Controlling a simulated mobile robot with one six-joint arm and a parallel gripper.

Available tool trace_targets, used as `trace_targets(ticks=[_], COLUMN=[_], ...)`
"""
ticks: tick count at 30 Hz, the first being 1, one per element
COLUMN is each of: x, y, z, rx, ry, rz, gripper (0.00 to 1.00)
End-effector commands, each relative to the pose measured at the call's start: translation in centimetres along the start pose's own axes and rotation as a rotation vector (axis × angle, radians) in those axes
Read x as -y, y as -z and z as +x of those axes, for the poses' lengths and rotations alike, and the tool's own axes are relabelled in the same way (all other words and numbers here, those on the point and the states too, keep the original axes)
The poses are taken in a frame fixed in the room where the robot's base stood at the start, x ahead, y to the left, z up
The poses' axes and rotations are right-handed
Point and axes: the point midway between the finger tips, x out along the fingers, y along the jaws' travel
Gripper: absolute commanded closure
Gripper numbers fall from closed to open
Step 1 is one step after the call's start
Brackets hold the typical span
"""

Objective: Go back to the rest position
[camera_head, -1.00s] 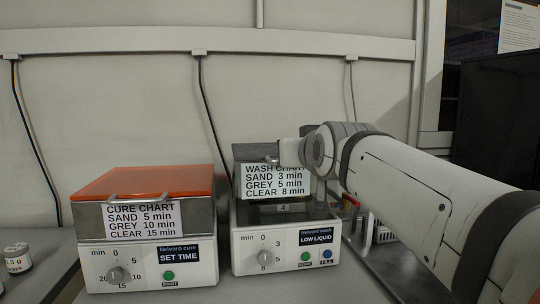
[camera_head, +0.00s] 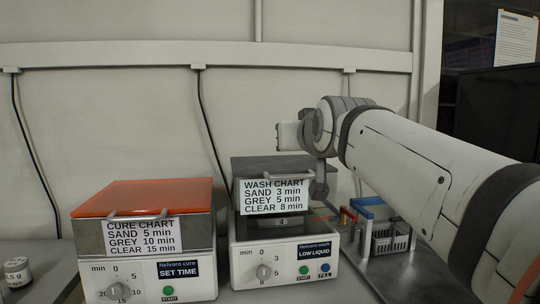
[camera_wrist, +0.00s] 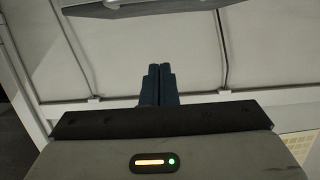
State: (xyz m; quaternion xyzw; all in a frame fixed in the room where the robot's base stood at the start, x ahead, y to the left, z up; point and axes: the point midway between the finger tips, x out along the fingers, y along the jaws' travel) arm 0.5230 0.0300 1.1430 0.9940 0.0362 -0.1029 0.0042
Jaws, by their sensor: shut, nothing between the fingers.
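My gripper (camera_wrist: 159,72) shows in the wrist view with its two dark fingers together and nothing between them. Behind the fingers is the pale panelled wall. In the head view my arm reaches in from the right, and its wrist hangs in the air above and behind the wash unit. The fingers cannot be made out in the head view. The wash unit (camera_head: 284,254) has a grey lid with a wash chart on its front, and its display reads LOW LIQUID. The cure unit (camera_head: 147,271) has an orange lid, and its display reads SET TIME.
A blue-framed rack with a grey basket (camera_head: 390,240) stands right of the wash unit, partly behind my arm. A small labelled jar (camera_head: 16,272) is at the far left. Cables run down the wall (camera_head: 110,130). A dark screen (camera_head: 500,110) stands at the right.

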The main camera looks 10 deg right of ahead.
Motion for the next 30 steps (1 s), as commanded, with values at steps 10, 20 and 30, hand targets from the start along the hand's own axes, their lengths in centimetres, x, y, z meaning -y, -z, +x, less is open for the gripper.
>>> trace_targets(ticks=[10,20,30], x=[0.0,-0.8,-1.4], y=[3.7,-1.8,-9.9], z=[-0.8,-2.9,-10.3], rx=[0.013,0.364,0.804], ry=[-0.001,-0.017,-0.038], rz=[0.0,0.011,0.03], gripper=[1.0,1.0,1.0])
